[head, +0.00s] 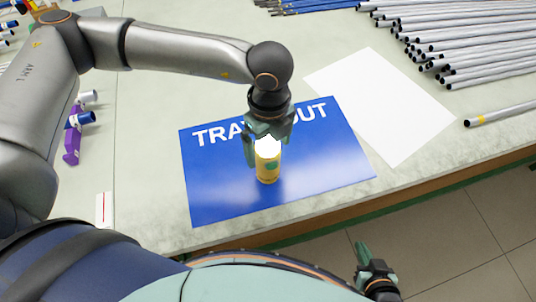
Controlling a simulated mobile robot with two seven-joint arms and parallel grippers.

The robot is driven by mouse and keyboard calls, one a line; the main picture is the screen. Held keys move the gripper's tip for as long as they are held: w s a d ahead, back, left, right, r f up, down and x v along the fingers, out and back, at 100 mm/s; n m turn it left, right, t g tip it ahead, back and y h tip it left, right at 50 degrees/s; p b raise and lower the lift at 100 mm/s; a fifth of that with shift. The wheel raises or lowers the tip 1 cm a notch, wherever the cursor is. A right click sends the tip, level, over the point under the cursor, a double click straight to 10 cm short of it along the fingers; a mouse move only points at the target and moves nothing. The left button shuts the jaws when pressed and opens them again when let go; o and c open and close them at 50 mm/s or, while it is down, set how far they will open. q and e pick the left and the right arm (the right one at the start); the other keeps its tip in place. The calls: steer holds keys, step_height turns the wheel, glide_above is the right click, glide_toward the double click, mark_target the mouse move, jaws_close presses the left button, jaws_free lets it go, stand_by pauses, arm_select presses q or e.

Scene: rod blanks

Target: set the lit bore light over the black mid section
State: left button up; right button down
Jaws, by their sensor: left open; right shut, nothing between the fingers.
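The bore light (268,168) is a short yellow cylinder with a green patch and a glowing white top. It appears upright on the blue mat (215,190). My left gripper (266,140) is open and comes down from above, with its green fingers around the light's upper part. Whether a finger touches it I cannot tell. My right gripper (362,254) is shut and empty, low in the picture, in front of the bench edge over the floor. I cannot make out a black mid section on any rod.
A white sheet (390,130) lies right of the mat. Many grey rods (470,45) are piled at the back right, with one yellow-banded rod (500,115) apart. Blue rods (310,5) lie at the back. A purple holder (72,145) stands at the left.

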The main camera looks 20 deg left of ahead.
arm_select(q)
steer(key=shift+s+f+p, duration=0.15)
steer(key=shift+f+p, duration=0.35)
steer(key=shift+f, duration=2.3)
steer(key=shift+c, duration=0.2)
jaws_close()
steer(key=shift+r, duration=0.1)
